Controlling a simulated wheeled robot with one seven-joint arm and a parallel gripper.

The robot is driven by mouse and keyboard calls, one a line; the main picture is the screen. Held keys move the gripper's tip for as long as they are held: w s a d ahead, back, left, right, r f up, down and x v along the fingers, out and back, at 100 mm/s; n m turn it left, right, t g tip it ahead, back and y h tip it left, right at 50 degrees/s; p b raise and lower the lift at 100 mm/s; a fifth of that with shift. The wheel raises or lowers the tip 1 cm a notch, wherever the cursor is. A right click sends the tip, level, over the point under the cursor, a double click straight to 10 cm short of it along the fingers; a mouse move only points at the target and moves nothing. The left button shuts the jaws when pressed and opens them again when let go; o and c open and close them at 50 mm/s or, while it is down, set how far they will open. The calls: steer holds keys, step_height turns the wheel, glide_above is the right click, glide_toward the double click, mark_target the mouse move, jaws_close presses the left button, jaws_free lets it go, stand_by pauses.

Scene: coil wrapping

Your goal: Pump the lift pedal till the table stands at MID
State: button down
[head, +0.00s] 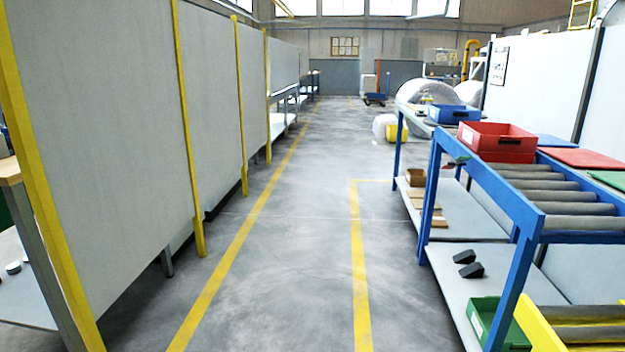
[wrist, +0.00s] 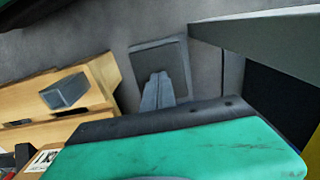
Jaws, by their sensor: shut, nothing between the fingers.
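My gripper (wrist: 158,76) is at the middle of the wrist view, pale blue-grey, with its narrow fingers together and empty. Behind its tips is a dark grey, roughly square plate (wrist: 178,56) on the floor side. It may be the lift pedal, but I cannot tell for sure, nor whether the fingers touch it. A scuffed teal-green panel (wrist: 180,150) with a black edge fills the bottom of the wrist view and covers the base of the fingers. I cannot tell if it belongs to the lift table. No MID mark shows. The head view does not show my gripper.
In the wrist view, a grey block (wrist: 64,91) sits on a wooden surface (wrist: 97,75), and a grey beam (wrist: 262,45) crosses the upper right.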

steer(key=shift+r+p, duration=2.45)
steer(key=shift+r, duration=0.6)
steer(key=shift+f, duration=0.1)
